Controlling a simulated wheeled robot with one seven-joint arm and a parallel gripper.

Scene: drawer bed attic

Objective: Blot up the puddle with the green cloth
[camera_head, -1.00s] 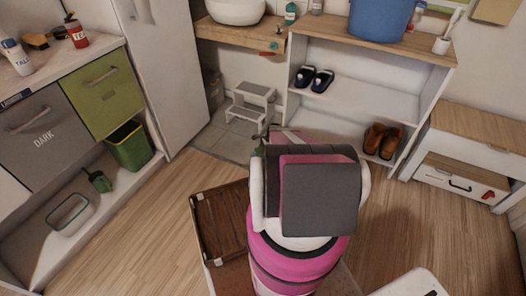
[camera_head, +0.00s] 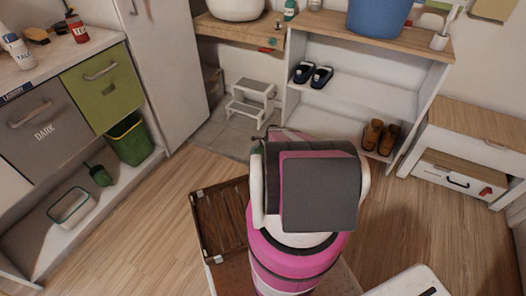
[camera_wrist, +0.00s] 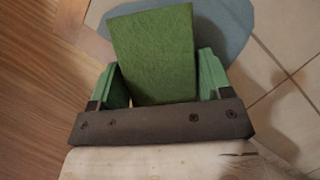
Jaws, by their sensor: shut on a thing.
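My gripper (camera_wrist: 160,80) shows in the wrist view with green pads on its two fingers. It is shut on the green cloth (camera_wrist: 155,50), a flat rectangular piece that stands out beyond the fingertips. Past the cloth lies a flat, rounded grey-blue patch (camera_wrist: 232,22), which looks like the puddle, on the floor beside pale tiles. The cloth covers part of it, and I cannot tell whether the two touch. In the head view my arm hides the gripper, cloth and patch.
A step stool (camera_head: 250,101) stands on the tiles beside a shelf unit (camera_head: 335,104) with shoes. A brown hinged panel or case (camera_head: 220,222) lies left of my arm. A green bin (camera_head: 129,141) is at the left. Wood floor (camera_head: 140,225) is open at lower left.

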